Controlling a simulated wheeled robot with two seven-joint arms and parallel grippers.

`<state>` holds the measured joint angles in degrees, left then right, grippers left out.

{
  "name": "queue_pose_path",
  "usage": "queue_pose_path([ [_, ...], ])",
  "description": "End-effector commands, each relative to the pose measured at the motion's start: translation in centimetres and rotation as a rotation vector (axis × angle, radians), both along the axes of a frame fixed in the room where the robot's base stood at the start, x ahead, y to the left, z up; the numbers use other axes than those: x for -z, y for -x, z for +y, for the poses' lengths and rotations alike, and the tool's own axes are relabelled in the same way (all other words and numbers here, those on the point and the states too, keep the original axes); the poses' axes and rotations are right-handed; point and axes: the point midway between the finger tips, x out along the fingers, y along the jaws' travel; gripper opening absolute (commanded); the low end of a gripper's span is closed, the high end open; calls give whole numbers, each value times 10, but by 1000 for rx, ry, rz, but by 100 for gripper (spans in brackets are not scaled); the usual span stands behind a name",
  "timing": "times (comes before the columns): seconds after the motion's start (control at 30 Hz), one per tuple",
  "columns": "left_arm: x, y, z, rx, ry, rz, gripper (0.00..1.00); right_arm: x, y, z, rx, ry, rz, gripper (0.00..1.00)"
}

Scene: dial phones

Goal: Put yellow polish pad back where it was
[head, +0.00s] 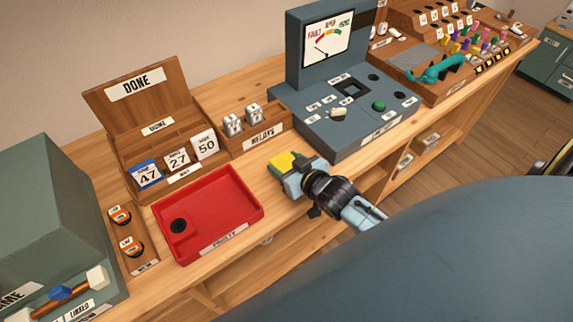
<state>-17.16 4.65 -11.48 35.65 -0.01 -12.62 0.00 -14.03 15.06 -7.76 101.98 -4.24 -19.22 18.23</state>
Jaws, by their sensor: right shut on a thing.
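The yellow polish pad (281,162) is at the tip of my right gripper (292,172), over the wooden bench between the red tray and the blue-grey console. My right gripper is shut on the pad, and its fingers cover part of it. I cannot tell whether the pad touches the bench. My left gripper is not in view.
A red tray (230,215) lies left of the gripper. A DONE box (137,85) with cards and a relays box (268,138) stand behind. A gauge console (345,142) stands right. Orange parts (131,246) sit at left. A teal handset (440,68) lies at far right.

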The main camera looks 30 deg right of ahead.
Motion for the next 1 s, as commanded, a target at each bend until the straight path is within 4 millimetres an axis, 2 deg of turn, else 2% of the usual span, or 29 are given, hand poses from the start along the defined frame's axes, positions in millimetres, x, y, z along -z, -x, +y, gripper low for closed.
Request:
queue_pose_path([
  [0.33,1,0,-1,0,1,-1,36,3,0,0,0,1,-1,29],
  [0.37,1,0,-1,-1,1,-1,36,3,0,0,0,1,-1,60],
  [0.5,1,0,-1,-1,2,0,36,2,0,0,0,1,-1,78],
  [0.87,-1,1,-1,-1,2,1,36,-3,1,0,0,1,-1,78],
  [1.0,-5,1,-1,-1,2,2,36,-8,18,-1,0,1,2,78],
])
